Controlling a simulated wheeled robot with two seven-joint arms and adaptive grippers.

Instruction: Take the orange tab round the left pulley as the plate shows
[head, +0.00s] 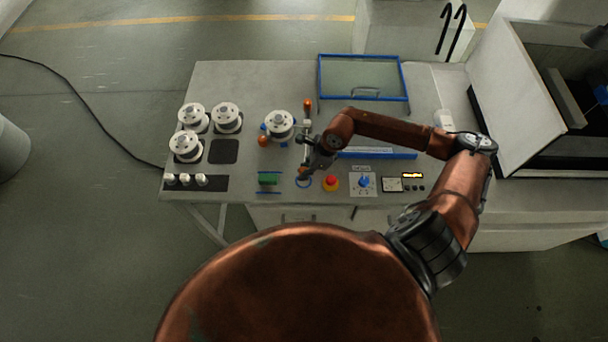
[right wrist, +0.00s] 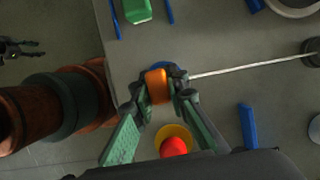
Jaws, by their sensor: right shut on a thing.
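The orange tab (right wrist: 156,86) is between the fingers of my right gripper (head: 303,172), which is shut on it; the gripper also shows in the right wrist view (right wrist: 158,84). A pale wire (right wrist: 250,68) runs taut from the tab to a dark round part (right wrist: 311,52) farther back. The tab is above or at a blue ring (head: 303,183) near the front edge. A white flanged wheel (head: 279,122) with blue pieces around its base stands behind and left of my gripper, apart from it. I cannot make out a plate's drawn route. My left gripper (right wrist: 22,48) shows small, off the table, its fingers apart.
Several white spools (head: 186,146) stand at the left of the table. A green block (head: 268,179) lies between blue strips left of my gripper. A red button (head: 331,183) and a blue-knob dial (head: 363,183) are to its right. A blue-framed glass cover (head: 362,78) is behind.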

